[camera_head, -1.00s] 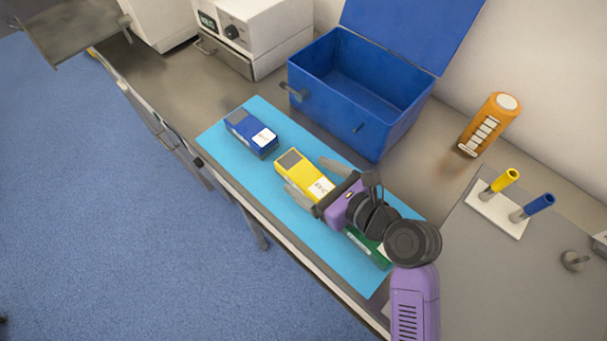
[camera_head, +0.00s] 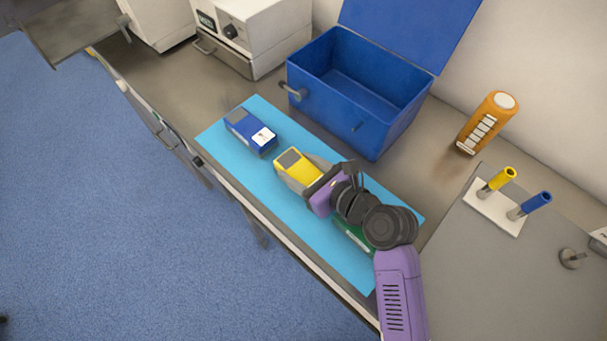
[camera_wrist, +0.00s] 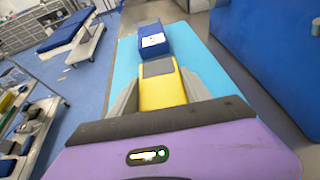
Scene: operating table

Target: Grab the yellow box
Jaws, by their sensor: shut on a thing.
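The yellow box (camera_head: 295,170) has a grey patch on its top and lies on the light-blue mat (camera_head: 240,178). My gripper (camera_head: 301,175) is shut on its sides, with one finger along each side. In the wrist view the yellow box (camera_wrist: 162,91) sits between the two grey fingers, with its near end hidden by my gripper body. I cannot tell whether it is lifted off the mat.
A blue box (camera_head: 250,132) lies on the mat beyond the yellow one. A green box (camera_head: 352,236) is partly under my arm. An open blue case (camera_head: 350,110) stands behind the mat. An orange bottle (camera_head: 487,123) and a white holder (camera_head: 495,212) stand to the right.

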